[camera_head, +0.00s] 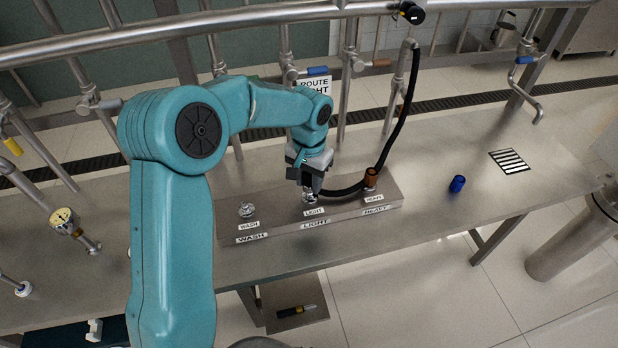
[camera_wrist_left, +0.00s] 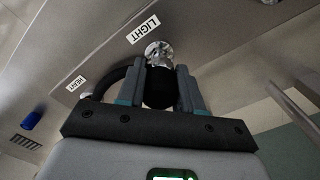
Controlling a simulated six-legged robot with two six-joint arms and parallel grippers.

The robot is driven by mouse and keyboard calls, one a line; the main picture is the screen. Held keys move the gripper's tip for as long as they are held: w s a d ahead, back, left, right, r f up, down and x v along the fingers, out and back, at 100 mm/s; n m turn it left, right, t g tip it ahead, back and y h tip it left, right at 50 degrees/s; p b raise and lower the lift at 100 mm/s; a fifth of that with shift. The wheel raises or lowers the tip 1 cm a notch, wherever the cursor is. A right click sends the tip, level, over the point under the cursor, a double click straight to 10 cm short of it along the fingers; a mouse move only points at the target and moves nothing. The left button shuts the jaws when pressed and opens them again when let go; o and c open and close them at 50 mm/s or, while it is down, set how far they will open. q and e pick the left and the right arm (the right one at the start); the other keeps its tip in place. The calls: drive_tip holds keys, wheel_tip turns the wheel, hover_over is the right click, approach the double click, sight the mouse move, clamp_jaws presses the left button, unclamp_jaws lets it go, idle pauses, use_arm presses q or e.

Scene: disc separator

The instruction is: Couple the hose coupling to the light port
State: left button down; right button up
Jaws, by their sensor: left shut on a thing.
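My left gripper (camera_head: 309,190) points down over the middle of the steel port block and is shut on the hose coupling. In the left wrist view its two fingers (camera_wrist_left: 160,88) clasp the coupling's dark round body (camera_wrist_left: 158,90) from both sides. The light port (camera_head: 310,198) is right at the fingertips, above its LIGHT label. Shiny metal (camera_wrist_left: 158,52) shows just beyond the dark body in the wrist view; I cannot tell whether coupling and port are seated or slightly apart. The black hose (camera_head: 345,190) leaves the gripper to the right. My right gripper is not seen.
The wash port (camera_head: 247,210) is bare at the block's left. A brown cap (camera_head: 371,177) stands at the heavy port, close to the hose. Rails and pipes stand behind.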

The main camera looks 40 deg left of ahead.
use_arm(q)
drive_tip(key=shift+f+b, duration=0.45)
drive_tip(key=shift+f, duration=0.25)
drive_tip(key=shift+f+b, duration=0.5)
drive_tip(key=shift+f, duration=0.15)
drive_tip(key=shift+f, duration=0.1)
drive_tip(key=c, duration=0.7)
unclamp_jaws()
drive_tip(key=shift+o, duration=0.3)
wheel_tip(320, 180, up, 20)
drive_tip(key=p, duration=0.5)
